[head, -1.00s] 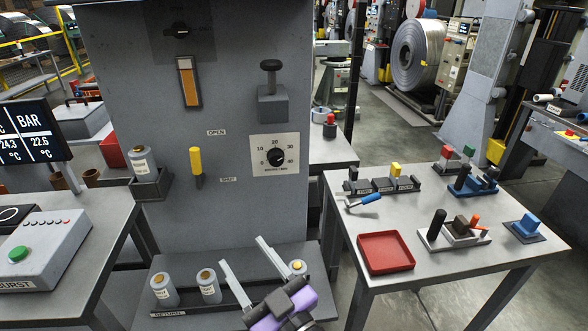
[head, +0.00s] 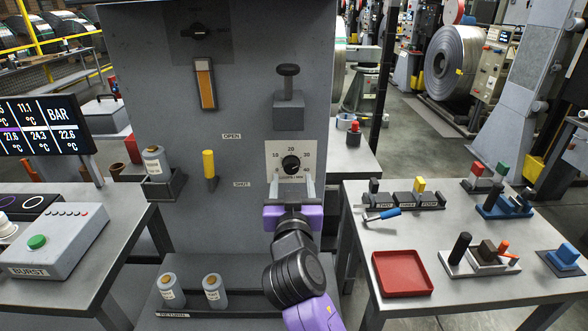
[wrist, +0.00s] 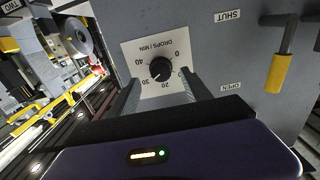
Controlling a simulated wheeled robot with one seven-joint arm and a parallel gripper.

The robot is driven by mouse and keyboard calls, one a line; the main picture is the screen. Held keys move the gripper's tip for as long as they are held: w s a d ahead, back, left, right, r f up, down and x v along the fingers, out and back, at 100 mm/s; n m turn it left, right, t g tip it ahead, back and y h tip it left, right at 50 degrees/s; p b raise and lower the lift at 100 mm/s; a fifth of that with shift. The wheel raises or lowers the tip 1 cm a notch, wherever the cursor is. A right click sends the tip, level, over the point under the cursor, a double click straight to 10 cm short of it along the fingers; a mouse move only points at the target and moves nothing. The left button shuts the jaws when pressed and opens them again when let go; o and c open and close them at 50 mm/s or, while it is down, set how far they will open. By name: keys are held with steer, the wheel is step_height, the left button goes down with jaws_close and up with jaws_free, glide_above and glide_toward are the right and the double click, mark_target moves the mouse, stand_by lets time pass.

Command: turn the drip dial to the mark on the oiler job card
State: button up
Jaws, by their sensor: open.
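The drip dial (head: 291,165) is a round black knob on a white plate (head: 272,150) marked DROPS / MIN, fixed to the grey cabinet front. In the wrist view the dial (wrist: 160,69) shows upside down, with numbers around it. Its pointer is too small to read surely. My gripper (head: 291,180) is open just below and in front of the dial. In the wrist view the fingers of my gripper (wrist: 160,88) reach up toward either side of the knob, with nothing between them. I cannot tell whether they touch the plate. I cannot make out the oiler job card.
A yellow-handled lever (head: 209,165) sits left of the dial, between OPEN and SHUT labels. A black-knobbed grey block (head: 288,110) is above the dial. Jars stand on the low shelf (head: 240,300). A table with a red tray (head: 402,273) is at right, a control box (head: 58,240) at left.

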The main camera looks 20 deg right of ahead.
mark_target(292, 170)
steer(key=shift+p+x, duration=0.4)
steer(key=shift+x, duration=2.2)
jaws_close()
